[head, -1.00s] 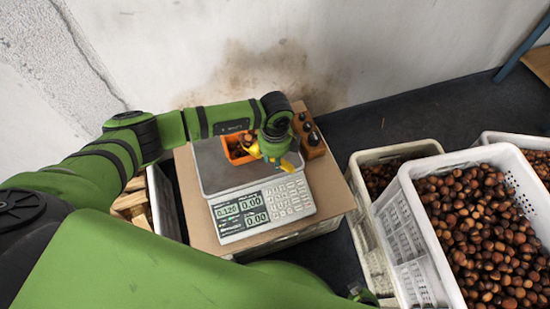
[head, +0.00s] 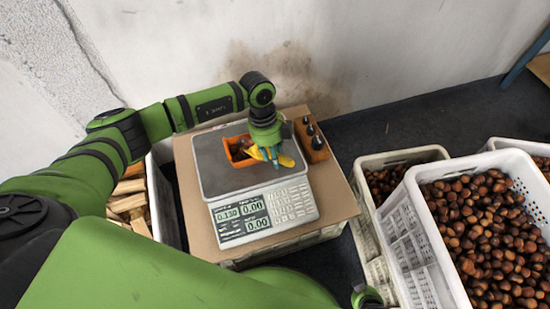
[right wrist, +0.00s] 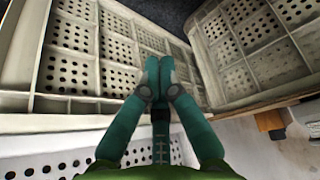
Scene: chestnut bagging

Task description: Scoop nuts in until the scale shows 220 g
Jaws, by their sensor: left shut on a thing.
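The scale (head: 214,172) stands on a cardboard-topped crate. Its left readout (head: 240,210) seems to show 0.130, though the digits are small. An orange bin (head: 236,162) with some dark nuts in it sits on the scale's plate. My left gripper (head: 272,152) is shut on a yellow scoop (head: 286,161) at the bin's right side; the arm hides part of the bin, and I cannot tell what is in the scoop. My right gripper (right wrist: 160,72) is shut and empty beside white crates; part of it shows at the head view's bottom edge.
A white crate full of chestnuts (head: 413,205) stands at the right, with another nut crate (head: 408,155) behind it. A wooden block with weights (head: 316,152) stands right of the scale. A crate with wood pieces (head: 130,200) is at the left.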

